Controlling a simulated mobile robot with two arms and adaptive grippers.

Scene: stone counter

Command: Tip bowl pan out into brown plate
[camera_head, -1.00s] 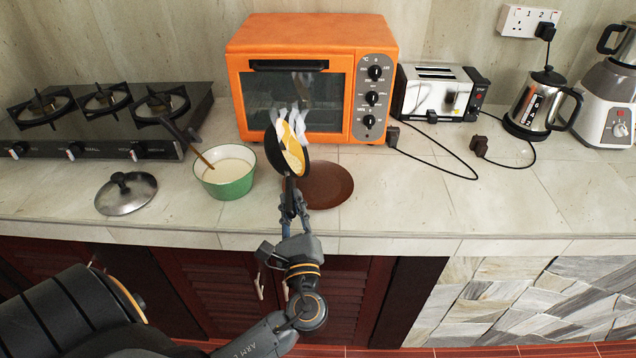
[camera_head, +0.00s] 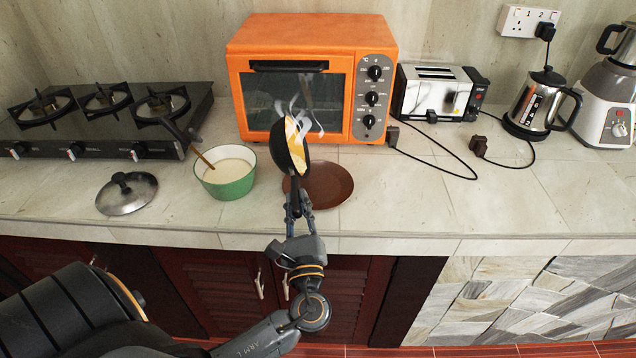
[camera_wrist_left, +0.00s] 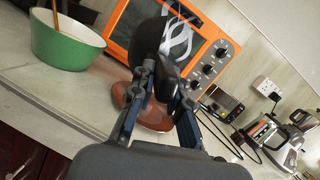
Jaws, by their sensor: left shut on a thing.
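The pan (camera_head: 279,147) is black with a yellow and white food (camera_head: 297,143) inside and pale wisps like steam at its mouth. It is tilted steeply on its side, its opening facing right, above the left part of the brown plate (camera_head: 330,187). My left gripper (camera_head: 297,208) is shut on the pan's handle. In the left wrist view the pan's dark underside (camera_wrist_left: 148,42) shows beyond the fingers, and the brown plate (camera_wrist_left: 122,94) lies below, partly hidden. The plate's visible part is bare. My right gripper is not in view.
A green bowl (camera_head: 230,188) with pale liquid and a spoon stands left of the plate, and a pan lid (camera_head: 127,197) lies further left. An orange oven (camera_head: 262,45) stands behind. The counter right of the plate is clear.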

